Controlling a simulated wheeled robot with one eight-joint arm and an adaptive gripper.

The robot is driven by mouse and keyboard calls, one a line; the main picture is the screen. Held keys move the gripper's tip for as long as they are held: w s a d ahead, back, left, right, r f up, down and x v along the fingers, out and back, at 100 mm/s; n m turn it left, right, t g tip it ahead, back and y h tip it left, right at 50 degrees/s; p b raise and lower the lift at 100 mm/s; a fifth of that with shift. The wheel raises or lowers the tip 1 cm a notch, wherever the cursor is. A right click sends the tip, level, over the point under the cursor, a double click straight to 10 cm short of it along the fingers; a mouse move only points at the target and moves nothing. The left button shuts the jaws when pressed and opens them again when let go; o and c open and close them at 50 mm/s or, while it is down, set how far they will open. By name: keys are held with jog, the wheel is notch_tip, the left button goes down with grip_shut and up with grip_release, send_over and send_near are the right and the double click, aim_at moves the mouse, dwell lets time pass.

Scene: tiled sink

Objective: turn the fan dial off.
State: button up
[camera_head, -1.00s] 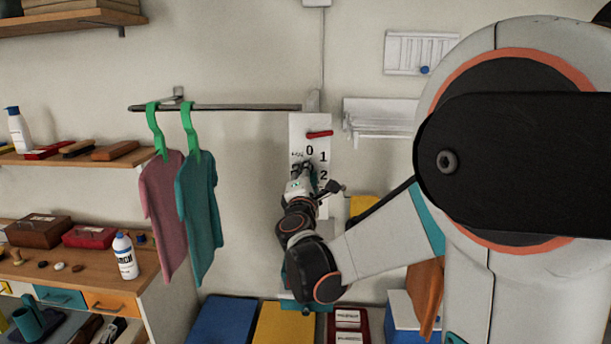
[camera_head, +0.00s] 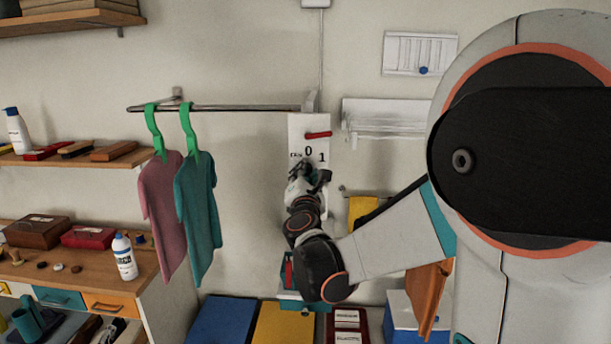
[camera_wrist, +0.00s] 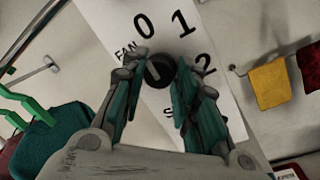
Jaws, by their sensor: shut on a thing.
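The fan dial (camera_wrist: 160,71) is a round black knob on a white panel marked FAN, 0, 1 and 2. The panel (camera_head: 295,128) hangs on the wall, and a red lever (camera_head: 318,135) is on its upper part. In the wrist view my gripper (camera_wrist: 158,82) has its two teal fingers on either side of the dial, shut on it. A pale line on the dial's face shows, but which number it points to I cannot tell for sure. In the head view my gripper (camera_head: 308,177) covers the dial and the panel's lower part.
A rail (camera_head: 230,107) with a pink shirt (camera_head: 164,205) and a teal shirt (camera_head: 198,205) on green hangers is left of the panel. A white rack (camera_head: 385,115) and a yellow cloth (camera_head: 362,208) are to the right. Coloured bins stand below.

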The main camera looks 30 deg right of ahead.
jog(key=o, duration=1.1)
jog(key=v, duration=1.2)
jog(key=shift+s+f, duration=0.15)
jog(key=shift+s, duration=0.05)
